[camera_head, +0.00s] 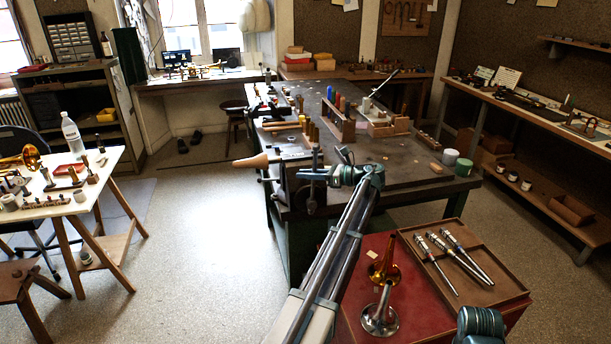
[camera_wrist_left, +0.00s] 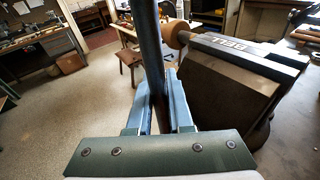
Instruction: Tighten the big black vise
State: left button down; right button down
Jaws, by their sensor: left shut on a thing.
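The big black vise (camera_head: 291,172) is fixed at the near left corner of the dark workbench (camera_head: 400,168). In the left wrist view its dark body (camera_wrist_left: 225,82) and pale lettering show at right. My left gripper (camera_head: 328,174) is at the front of the vise. In the left wrist view its two blue fingers (camera_wrist_left: 162,90) are shut on the vise's dark handle bar (camera_wrist_left: 150,40), which stands nearly upright between them. My right gripper is out of view.
A red-topped table (camera_head: 358,318) stands close below the bench with a brass bell (camera_head: 384,272), a silver bell (camera_head: 380,316) and a wooden tray (camera_head: 512,290) of valves. A white table (camera_head: 65,210) stands at left. The floor (camera_head: 210,240) between is open.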

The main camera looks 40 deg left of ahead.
pick_arm(q)
jog(key=c, duration=1.1)
grip_release()
jog(key=shift+w+d, duration=0.1)
jog(key=shift+d, duration=0.1)
jog(key=shift+c, duration=0.2)
jog(key=shift+o, duration=1.2)
jog(key=shift+d, duration=0.15)
jog(key=shift+o, duration=0.3)
jog(key=shift+a, duration=0.2)
jog(key=shift+d, duration=0.1)
jog(key=p+v, duration=0.2)
jog(key=v, duration=1.1)
jog(key=shift+w+d, duration=0.15)
jog(key=shift+d, duration=0.15)
jog(key=s+d+f+n+t+h, duration=0.1)
jog(key=s+d+f+n+h, duration=0.3)
jog(key=s+d, duration=0.7)
jog(key=s+d+f+n+t+h, duration=0.1)
jog(key=s+d+f+n+h, duration=0.2)
jog(key=s+d+f+h, duration=0.2)
jog(key=s+d+f+n+t+h, duration=0.2)
jog(key=s+d+f+n+h, duration=0.2)
jog(key=s+d+f, duration=0.5)
jog(key=s+d+h, duration=0.1)
jog(key=s+d, duration=0.6)
jog(key=d, duration=0.2)
jog(key=shift+s+f+n, duration=0.15)
jog(key=shift+s+n, duration=0.15)
jog(key=shift+s, duration=0.1)
